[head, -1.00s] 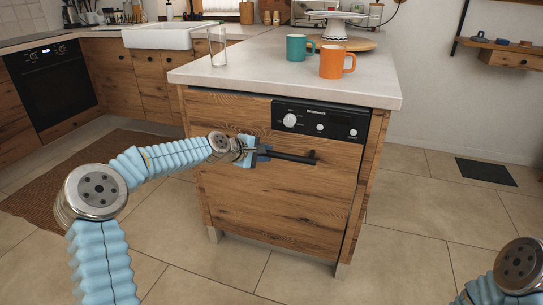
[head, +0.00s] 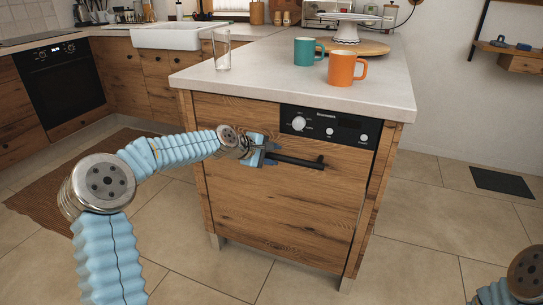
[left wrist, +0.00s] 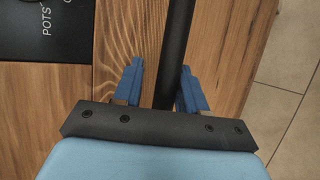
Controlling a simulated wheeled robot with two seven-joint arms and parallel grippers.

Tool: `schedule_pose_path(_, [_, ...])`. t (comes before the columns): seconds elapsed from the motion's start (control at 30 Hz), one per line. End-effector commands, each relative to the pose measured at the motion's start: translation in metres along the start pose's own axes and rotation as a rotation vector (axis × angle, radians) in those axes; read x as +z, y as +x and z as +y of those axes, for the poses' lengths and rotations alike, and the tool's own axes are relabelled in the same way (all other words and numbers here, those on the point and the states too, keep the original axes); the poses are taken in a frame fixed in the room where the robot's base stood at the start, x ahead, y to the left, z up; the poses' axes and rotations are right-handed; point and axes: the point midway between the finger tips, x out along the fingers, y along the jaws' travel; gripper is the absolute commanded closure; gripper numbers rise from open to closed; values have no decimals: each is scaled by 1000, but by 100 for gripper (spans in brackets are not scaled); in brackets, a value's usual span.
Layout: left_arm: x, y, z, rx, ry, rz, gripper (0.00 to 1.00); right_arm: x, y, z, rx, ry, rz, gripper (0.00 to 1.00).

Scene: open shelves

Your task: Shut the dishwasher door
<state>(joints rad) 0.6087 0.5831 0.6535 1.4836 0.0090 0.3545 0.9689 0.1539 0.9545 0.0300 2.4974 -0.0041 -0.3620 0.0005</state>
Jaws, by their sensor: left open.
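The dishwasher door (head: 280,210) has a wooden front and stands upright in the counter's end. It looks flush or nearly flush with the cabinet, with a thin dark line along its right edge. Its black control panel (head: 330,127) is at the top, and a black bar handle (head: 297,161) lies below it. My left gripper (head: 268,151) is at the left part of the handle. In the left wrist view, the open blue fingers (left wrist: 162,88) lie on either side of the handle (left wrist: 174,50), with gaps showing. My right gripper is out of view.
On the countertop (head: 260,82) stand a glass (head: 222,50), a teal mug (head: 304,51), an orange mug (head: 345,69) and a cake stand (head: 346,30). An oven (head: 63,80) is at the far left. The tiled floor around the dishwasher is clear, with a brown rug (head: 70,185) at left.

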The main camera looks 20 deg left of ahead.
Motion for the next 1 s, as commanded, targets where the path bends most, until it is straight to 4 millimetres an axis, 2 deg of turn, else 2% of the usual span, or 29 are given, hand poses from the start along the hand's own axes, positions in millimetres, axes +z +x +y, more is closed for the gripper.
schedule_pose_path(0.03, [0,-1,6,15,1,4,52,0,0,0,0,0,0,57])
schedule_pose_path(0.17, [0,-3,6,15,1,4,52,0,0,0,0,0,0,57])
schedule_pose_path(0.27, [-1,-14,5,14,0,6,52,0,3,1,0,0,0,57])
schedule_pose_path(0.7, [-2,-113,-1,4,1,6,52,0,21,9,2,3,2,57])
schedule_pose_path(0.83, [-1,-131,0,4,1,4,52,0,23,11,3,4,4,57])
schedule_pose_path(1.0, [0,-140,0,3,2,1,52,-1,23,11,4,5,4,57])
